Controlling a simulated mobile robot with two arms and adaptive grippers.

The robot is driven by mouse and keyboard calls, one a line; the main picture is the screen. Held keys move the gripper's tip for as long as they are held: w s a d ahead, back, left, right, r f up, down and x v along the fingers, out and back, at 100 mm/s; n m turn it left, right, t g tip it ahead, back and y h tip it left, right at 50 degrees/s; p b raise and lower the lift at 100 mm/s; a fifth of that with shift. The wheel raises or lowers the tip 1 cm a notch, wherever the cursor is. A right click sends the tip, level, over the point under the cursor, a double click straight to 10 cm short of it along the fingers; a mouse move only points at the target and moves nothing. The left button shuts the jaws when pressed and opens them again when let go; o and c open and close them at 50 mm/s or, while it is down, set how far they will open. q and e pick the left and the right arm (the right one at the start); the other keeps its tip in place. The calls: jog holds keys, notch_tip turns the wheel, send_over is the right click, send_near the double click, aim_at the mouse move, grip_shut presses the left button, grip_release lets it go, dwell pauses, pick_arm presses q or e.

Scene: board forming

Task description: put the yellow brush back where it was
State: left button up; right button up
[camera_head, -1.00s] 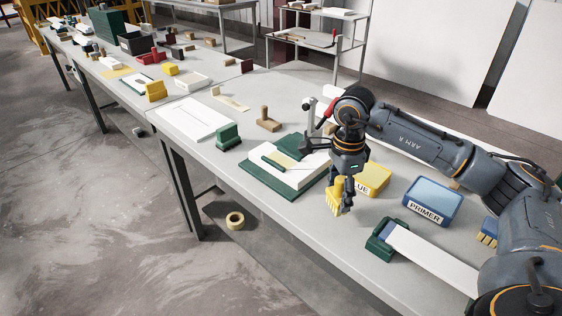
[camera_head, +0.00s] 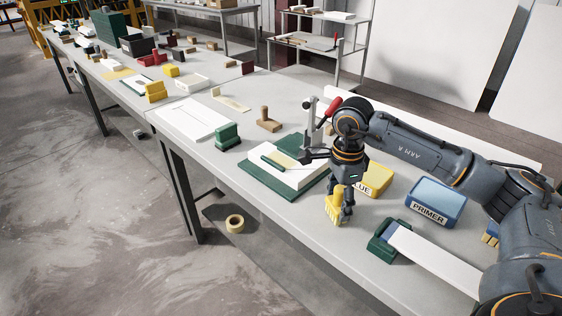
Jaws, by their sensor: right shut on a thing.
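My right gripper (camera_head: 340,200) points down at the front right of the workbench, shut on the yellow brush (camera_head: 333,208). The brush hangs with its pale bristles downward, close to the bench top; I cannot tell whether they touch it. A yellow box with letters "UE" showing (camera_head: 376,179) stands just behind the gripper, partly hidden by it. A blue box labelled PRIMER (camera_head: 435,199) stands to the right. A second brush with yellow bristles (camera_head: 490,237) is at the right, mostly hidden by my arm. My left gripper is not in view.
A green holder (camera_head: 386,241) with a white board (camera_head: 433,265) is in front right. Bare bench lies between them.

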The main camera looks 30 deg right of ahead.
jog(key=shift+f, duration=0.25)
jog(key=o, duration=1.3)
jog(key=shift+o, duration=0.2)
jog(key=o, duration=0.3)
notch_tip(320, 180, up, 12)
dwell(0.3)
